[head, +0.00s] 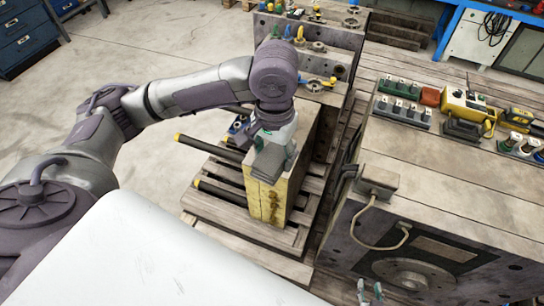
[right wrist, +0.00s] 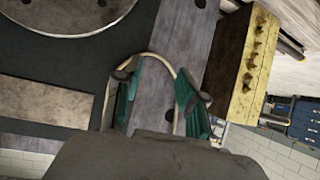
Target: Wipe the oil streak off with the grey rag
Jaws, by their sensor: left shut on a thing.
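My left gripper (head: 268,158) is at the top of a mould block with a yellow face (head: 262,198). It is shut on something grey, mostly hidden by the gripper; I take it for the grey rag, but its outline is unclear. The yellow face carries a column of dark fittings and also shows in the right wrist view (right wrist: 253,70). I cannot make out the oil streak in either view. My right gripper (head: 370,292) is low at the bottom edge of the head view. Its green fingers (right wrist: 158,98) stand apart with nothing between them but a cable behind.
The yellow-faced block stands on a wooden pallet (head: 230,222) with dark bars (head: 210,150) sticking out left. A large mould (head: 440,190) with a cable and junction box (head: 378,180) stands right, with several tools on top. Another mould stands behind. Floor is clear at left.

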